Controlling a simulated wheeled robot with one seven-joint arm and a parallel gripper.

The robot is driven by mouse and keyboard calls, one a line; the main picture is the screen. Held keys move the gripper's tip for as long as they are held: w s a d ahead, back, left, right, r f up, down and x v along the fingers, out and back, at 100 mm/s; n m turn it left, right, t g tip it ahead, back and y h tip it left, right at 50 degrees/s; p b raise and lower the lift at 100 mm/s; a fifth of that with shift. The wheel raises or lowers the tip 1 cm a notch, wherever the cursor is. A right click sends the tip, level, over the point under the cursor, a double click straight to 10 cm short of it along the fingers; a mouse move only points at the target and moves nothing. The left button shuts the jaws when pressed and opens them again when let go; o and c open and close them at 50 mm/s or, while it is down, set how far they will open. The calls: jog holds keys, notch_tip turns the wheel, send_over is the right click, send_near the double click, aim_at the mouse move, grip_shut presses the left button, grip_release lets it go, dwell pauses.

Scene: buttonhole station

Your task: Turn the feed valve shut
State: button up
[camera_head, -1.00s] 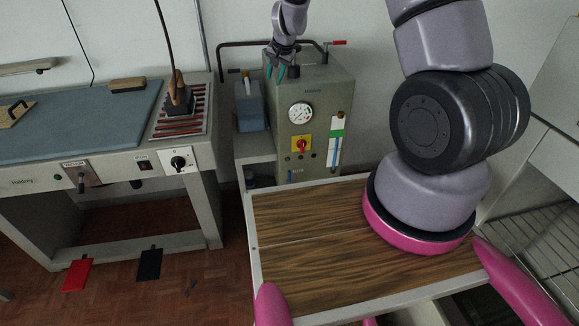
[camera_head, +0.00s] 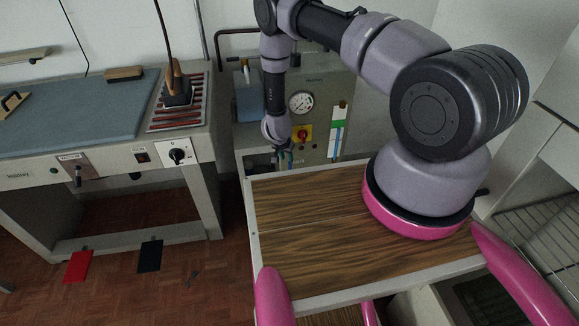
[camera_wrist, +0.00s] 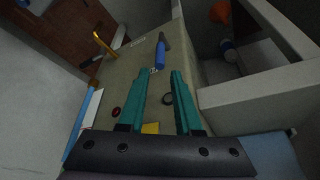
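A lever with a blue grip (camera_wrist: 161,54) stands out from the front of the grey-green boiler cabinet (camera_head: 326,82), beside a small white label; I take it for the feed valve, though the label is unreadable. In the wrist view, my gripper (camera_wrist: 164,72) is open and empty, with its teal fingers pointing at the blue grip. The grip appears just beyond the fingertips, roughly in line with the gap; contact cannot be told. In the head view, my gripper (camera_head: 284,157) is low at the cabinet front, and my arm hides much of that area.
The cabinet carries a pressure gauge (camera_head: 301,103), a red switch on a yellow plate (camera_head: 303,134), and a blue sight tube (camera_head: 337,139). A yellow lever (camera_wrist: 103,44) stands near the blue grip. An ironing table (camera_head: 75,105) is at left. Pale frame bars (camera_wrist: 260,95) flank the gripper.

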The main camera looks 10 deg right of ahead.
aim_at(289, 164)
jog(key=x, duration=1)
jog(key=shift+f, duration=0.1)
grip_shut()
dwell(1.2)
